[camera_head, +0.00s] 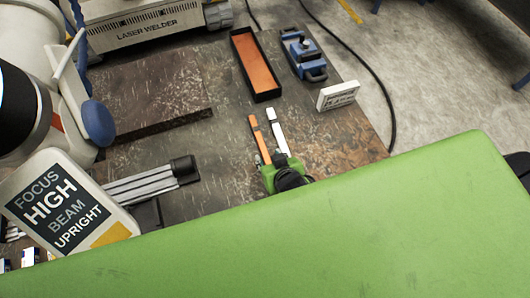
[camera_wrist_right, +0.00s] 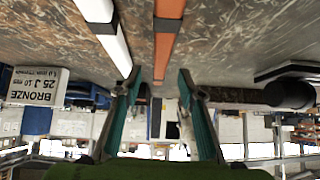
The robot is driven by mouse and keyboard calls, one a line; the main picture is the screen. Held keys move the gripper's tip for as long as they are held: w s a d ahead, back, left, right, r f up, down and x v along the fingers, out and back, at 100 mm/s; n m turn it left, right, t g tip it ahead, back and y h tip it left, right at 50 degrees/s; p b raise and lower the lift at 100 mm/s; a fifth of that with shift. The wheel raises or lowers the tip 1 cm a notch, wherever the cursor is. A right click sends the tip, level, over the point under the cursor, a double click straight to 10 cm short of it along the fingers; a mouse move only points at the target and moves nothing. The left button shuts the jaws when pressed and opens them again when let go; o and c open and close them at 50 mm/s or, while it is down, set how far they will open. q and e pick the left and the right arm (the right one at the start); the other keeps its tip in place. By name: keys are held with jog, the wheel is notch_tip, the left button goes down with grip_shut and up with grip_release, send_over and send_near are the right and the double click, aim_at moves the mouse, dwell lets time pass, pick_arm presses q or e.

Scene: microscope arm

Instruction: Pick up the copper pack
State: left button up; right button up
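The copper pack (camera_head: 258,135) is a flat orange-brown strip with a dark end, lying on the worn tabletop in the head view. A similar white strip (camera_head: 278,131) lies close on its right. My right gripper (camera_head: 279,162) is at the near ends of both strips. In the right wrist view, the copper pack (camera_wrist_right: 164,45) runs toward the gap between the two teal fingers (camera_wrist_right: 158,82), which stand apart with nothing visibly gripped. The white strip (camera_wrist_right: 106,38) ends close to the left finger there. My left gripper is not in view.
A black tray with an orange floor (camera_head: 231,38), a blue device (camera_head: 304,54) and a white card (camera_head: 338,95) stand beyond the strips. A laser welder (camera_head: 145,28) is at the back. A sign (camera_head: 65,208) and silver bars (camera_head: 145,187) are at left.

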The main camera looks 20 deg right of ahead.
aim_at(265, 153)
jog(key=shift+p+x, duration=0.5)
jog(key=shift+x, duration=1.8)
jog(key=shift+s, duration=0.1)
grip_shut()
